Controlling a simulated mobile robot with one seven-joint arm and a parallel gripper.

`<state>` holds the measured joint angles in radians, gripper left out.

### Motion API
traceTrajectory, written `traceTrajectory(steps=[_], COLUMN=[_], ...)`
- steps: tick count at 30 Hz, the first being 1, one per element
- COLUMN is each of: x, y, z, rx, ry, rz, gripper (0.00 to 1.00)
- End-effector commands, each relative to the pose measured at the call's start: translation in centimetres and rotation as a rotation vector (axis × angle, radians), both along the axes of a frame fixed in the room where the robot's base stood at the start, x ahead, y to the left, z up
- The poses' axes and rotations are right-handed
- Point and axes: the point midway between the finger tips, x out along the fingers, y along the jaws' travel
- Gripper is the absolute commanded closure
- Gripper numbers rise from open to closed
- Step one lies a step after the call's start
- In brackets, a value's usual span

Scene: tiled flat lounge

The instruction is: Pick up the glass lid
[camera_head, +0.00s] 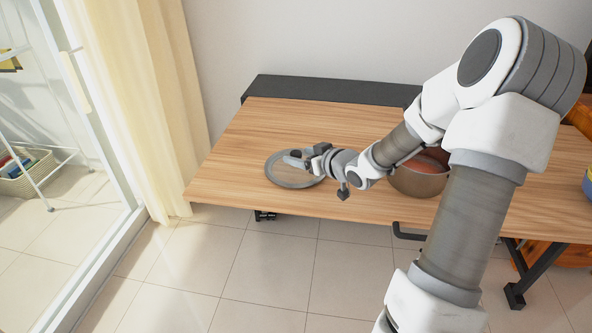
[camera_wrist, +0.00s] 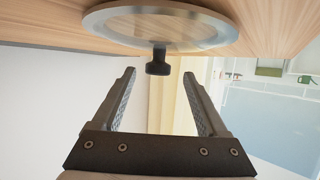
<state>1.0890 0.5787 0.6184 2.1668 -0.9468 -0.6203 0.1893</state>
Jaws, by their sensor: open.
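The glass lid (camera_head: 269,170) is a clear disc with a grey metal rim, lying flat on the left part of the wooden table. In the wrist view, which is upside down, the lid (camera_wrist: 100,22) is at the top with its black knob (camera_wrist: 158,64) pointing down in the picture. My gripper (camera_head: 293,158) is over the lid in the head view and hides part of it. In the wrist view my gripper (camera_wrist: 159,74) is open and empty, its fingers on either side of the knob's line. I cannot tell whether the knob is between the tips or just beyond them.
The wooden table (camera_head: 240,140) has bare room left of the lid and behind it. A reddish-brown pot (camera_head: 420,183) stands right of the lid, partly behind my arm. A dark raised strip (camera_head: 330,90) runs along the back edge. A curtain (camera_head: 150,110) hangs at left.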

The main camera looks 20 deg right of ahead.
Motion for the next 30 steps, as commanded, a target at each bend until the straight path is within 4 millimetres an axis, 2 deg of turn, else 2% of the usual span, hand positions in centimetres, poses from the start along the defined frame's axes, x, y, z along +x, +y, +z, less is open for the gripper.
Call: traceTrajectory(steps=[1, 6, 15, 17, 28, 30], x=[0.7, 2.7, 3.1, 3.1, 3.1, 3.1], y=[0.0, 0.3, 0.3, 0.3, 0.3, 0.3], z=[-1.0, -1.6, -1.6, -1.6, -1.6, -1.6], rx=[0.001, 0.001, 0.000, 0.000, 0.000, 0.000], ry=[-0.001, -0.001, 0.000, 0.000, 0.000, 0.000], rz=[0.002, 0.001, -0.001, -0.001, 0.000, -0.001], gripper=[0.24, 0.24, 0.24, 0.33, 1.00, 1.00])
